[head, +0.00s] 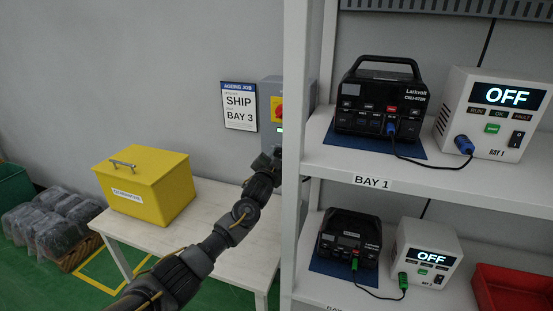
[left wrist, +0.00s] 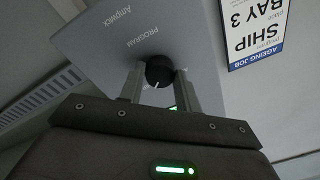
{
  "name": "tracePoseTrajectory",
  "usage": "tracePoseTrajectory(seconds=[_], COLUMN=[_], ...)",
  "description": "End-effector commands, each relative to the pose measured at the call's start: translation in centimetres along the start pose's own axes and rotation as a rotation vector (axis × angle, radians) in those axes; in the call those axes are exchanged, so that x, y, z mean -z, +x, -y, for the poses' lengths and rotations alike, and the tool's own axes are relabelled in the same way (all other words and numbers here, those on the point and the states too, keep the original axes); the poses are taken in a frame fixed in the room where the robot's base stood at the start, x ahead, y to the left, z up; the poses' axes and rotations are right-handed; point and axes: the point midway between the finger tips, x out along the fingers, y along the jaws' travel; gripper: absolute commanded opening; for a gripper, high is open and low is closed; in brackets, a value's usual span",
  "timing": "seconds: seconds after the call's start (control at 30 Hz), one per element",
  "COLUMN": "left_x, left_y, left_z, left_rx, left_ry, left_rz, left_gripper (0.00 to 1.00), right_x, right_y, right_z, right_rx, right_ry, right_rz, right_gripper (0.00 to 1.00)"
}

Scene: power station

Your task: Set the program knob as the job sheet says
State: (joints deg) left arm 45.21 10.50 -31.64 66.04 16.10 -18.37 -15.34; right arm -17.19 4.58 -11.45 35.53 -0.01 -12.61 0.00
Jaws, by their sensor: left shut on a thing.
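The job sheet (head: 239,106) hangs on the wall and reads "AGEING JOB", "SHIP", "BAY 3". It shows upside down in the left wrist view (left wrist: 256,32). The grey control box (head: 271,93) beside it is partly hidden by the shelf post. In the left wrist view its panel (left wrist: 115,40) bears the word "PROGRAM" near a black program knob (left wrist: 158,68) with a white pointer mark. The marks around the knob are not readable. My left gripper (left wrist: 160,84) is shut on the knob, one finger on each side. My right gripper is out of view.
A white shelf post (head: 300,120) stands close right of my left arm. The shelf holds black power stations (head: 380,100) cabled to testers (head: 492,112) reading "OFF". A yellow bin (head: 145,187) stands on the white table (head: 215,222). A red tray (head: 500,290) sits lower right.

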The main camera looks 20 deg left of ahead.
Motion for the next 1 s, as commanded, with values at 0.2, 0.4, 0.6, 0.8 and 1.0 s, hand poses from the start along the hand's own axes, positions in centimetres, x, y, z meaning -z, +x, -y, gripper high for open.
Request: tracePoseTrajectory(seconds=[0.2,0.4,0.6,0.8,1.0], left_x=[-0.06,-0.06,-0.05,-0.03,-0.16], left_y=[-0.01,-0.01,-0.01,-0.01,-0.96], left_z=[-0.04,-0.04,-0.02,-0.01,-0.09], left_rx=[-0.001,-0.001,0.0,0.0,0.0], left_ry=[0.008,0.007,0.006,0.005,0.006], left_rz=[0.001,0.0,0.0,0.0,0.0], left_gripper=[0.1,0.34,0.55,0.55,0.55], right_x=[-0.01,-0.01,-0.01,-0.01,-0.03], right_y=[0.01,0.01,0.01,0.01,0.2], right_z=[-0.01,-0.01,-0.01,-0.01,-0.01], right_rx=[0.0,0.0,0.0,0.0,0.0], right_ry=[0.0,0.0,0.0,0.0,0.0], right_rz=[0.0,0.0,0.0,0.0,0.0], right_gripper=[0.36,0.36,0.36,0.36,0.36])
